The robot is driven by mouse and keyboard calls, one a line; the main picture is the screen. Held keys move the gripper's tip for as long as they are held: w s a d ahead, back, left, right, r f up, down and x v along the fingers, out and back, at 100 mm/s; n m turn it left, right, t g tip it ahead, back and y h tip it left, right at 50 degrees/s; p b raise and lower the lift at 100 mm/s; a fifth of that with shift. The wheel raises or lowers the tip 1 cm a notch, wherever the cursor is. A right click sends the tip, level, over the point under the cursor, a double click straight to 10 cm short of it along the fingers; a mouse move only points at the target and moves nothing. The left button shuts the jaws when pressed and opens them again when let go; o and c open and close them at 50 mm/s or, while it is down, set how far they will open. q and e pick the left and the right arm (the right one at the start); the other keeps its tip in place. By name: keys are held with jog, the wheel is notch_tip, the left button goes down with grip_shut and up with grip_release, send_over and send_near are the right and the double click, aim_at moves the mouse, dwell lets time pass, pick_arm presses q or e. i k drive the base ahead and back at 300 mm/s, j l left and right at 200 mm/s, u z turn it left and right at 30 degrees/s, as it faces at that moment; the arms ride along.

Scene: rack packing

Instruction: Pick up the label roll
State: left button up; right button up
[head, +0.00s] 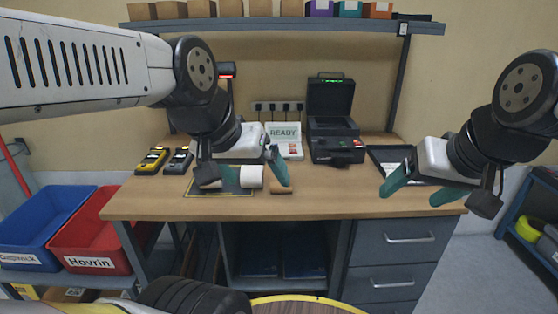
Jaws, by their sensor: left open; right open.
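A white roll (251,177), which looks like the label roll, lies on a dark mat with a yellow edge (233,193) near the workbench's front. My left gripper (245,177) is open in front of the bench top. Another small white thing is partly hidden behind my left wrist. My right gripper (417,192) is open and empty at the bench's right front.
A small brown piece (281,187) lies right of the roll. Two handheld devices (165,161), a READY display (284,141), a black printer-like machine (333,125) and a dark tray (385,157) stand on the workbench (320,196). Blue (50,222) and red (92,236) bins stand left.

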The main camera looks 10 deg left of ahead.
aim_at(251, 176)
jog(key=i+l, duration=0.1)
jog(key=i, duration=0.3)
jog(key=u, duration=0.4)
jog(key=i+u, duration=0.1)
jog(key=u, duration=0.3)
jog(key=l+u, duration=0.1)
jog(key=u, duration=0.25)
jog(key=l+u, duration=0.1)
jog(key=u, duration=0.3)
jog(key=i, duration=0.05)
